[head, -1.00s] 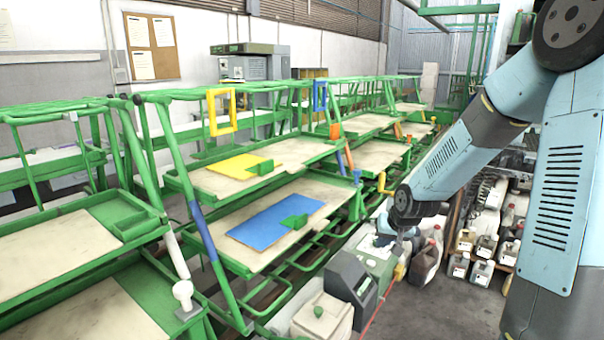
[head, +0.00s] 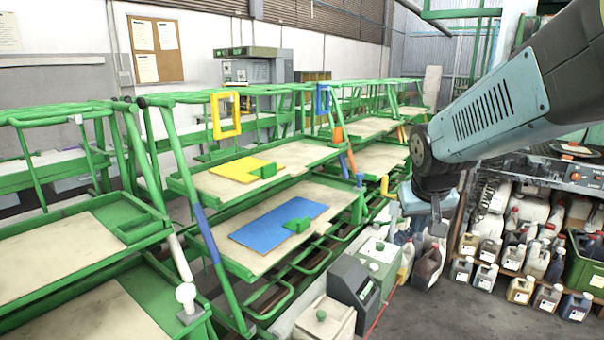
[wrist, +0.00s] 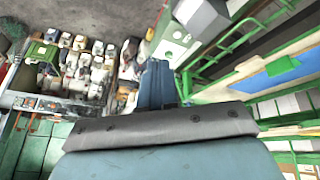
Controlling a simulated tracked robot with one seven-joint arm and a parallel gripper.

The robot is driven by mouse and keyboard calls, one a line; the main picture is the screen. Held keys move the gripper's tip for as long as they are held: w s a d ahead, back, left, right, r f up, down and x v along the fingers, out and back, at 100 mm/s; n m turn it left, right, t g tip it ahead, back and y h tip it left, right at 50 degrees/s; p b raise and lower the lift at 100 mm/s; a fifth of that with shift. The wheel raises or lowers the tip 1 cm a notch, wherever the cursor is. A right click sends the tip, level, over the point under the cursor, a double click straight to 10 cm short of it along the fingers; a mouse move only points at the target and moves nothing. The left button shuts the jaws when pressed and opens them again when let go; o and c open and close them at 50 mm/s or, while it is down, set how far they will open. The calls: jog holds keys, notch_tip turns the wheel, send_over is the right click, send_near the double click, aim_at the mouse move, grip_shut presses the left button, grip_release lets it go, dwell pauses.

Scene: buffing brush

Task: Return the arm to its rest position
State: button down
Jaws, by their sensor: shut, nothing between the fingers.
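My gripper (head: 437,225) hangs below my wrist right of centre in the head view, fingers pointing down. It is shut and empty, in the air in front of several jugs. In the wrist view my gripper (wrist: 158,85) shows as blue closed fingers at the centre, with nothing held between them. My blue-grey arm reaches in from the upper right of the head view. A flat brownish piece with orange edging (head: 574,149) lies on the dark bench top at the right; I cannot tell exactly what it is.
Green racks (head: 160,175) with a blue panel (head: 275,218) and a yellow panel (head: 232,170) fill the left and middle. A dark grey box (head: 352,282) stands at the front. Shelved jugs (head: 488,250) stand at the right. Bare floor (head: 430,312) lies below the gripper.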

jog(key=s+r+y, duration=0.1)
jog(key=s+r, duration=0.4)
jog(key=s, duration=0.7)
jog(key=shift+s+a+r, duration=0.15)
jog(key=shift+s, duration=0.15)
dwell(0.7)
